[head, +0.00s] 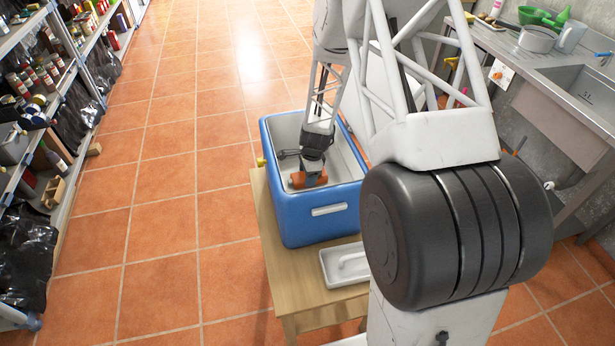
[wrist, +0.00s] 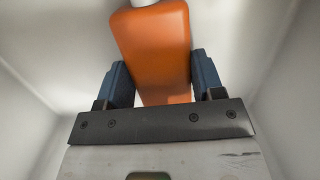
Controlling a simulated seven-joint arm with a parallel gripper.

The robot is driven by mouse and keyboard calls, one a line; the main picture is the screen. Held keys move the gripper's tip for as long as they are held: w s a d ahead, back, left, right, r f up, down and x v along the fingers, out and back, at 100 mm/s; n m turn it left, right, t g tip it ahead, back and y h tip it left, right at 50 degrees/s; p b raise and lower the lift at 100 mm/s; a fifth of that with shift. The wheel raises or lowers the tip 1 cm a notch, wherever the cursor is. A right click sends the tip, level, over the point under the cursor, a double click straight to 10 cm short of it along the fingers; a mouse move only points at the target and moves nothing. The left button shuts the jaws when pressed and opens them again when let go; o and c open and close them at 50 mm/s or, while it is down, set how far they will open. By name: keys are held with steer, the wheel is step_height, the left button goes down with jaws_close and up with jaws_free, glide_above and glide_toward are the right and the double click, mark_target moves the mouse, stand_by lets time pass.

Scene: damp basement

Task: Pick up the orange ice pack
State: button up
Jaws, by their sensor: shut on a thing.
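The orange ice pack (wrist: 155,45) lies between the two blue-padded fingers of my gripper (wrist: 164,85) in the wrist view, with a pale cap at its top edge. My gripper is shut on it. In the head view my gripper (head: 308,172) reaches down into the open blue cooler (head: 325,225), and part of the orange ice pack (head: 297,180) shows at its fingers, inside the pale walls. Whether the pack touches the cooler floor, I cannot tell.
The cooler stands on a small wooden table (head: 264,222). A white tray (head: 328,270), perhaps the lid, lies in front of it. Full shelves (head: 60,90) line the left. A metal sink counter (head: 560,75) stands at the right. The tiled floor (head: 160,200) is clear on the left.

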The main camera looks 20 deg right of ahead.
steer(key=shift+r, duration=0.1)
step_height(320, 180, up, 10)
stand_by(0.6)
